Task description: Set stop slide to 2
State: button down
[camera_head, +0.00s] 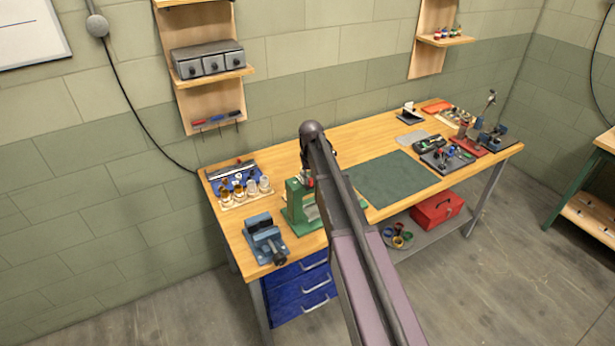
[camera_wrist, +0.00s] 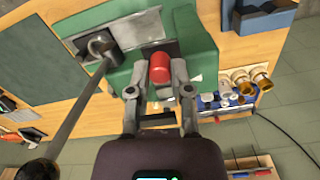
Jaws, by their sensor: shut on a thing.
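A green bench press (camera_head: 298,203) stands on the wooden workbench, partly hidden by my arm. In the wrist view its green body (camera_wrist: 200,45) fills the upper middle. A red rounded knob (camera_wrist: 160,66) sits on a grey strip of the press, taken to be the stop slide's grip. My gripper (camera_wrist: 158,80) has its two fingers on either side of this knob and is shut on it. No scale marks or number can be read, so the slide's position cannot be told. In the head view my arm hides the gripper's contact.
A long lever from a round hub (camera_wrist: 103,47) ends in a black ball (camera_wrist: 36,170) left of my gripper. A blue vise (camera_head: 264,240) and a rack of jars (camera_head: 244,192) stand left of the press. A dark green mat (camera_head: 392,184) lies to its right, clear.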

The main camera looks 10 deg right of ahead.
jog(key=c, duration=0.5)
grip_release()
jog(key=shift+c, duration=0.2)
jog(key=s+f+b, duration=0.4)
jog(key=s, duration=0.9)
jog(key=s+f+m+b, duration=0.1)
jog(key=s+f+b, duration=0.2)
jog(key=s, duration=1.1)
jog(key=shift+s+a+f+b, duration=0.25)
jog(key=shift+a+f+b, duration=0.15)
jog(key=shift+a, duration=0.05)
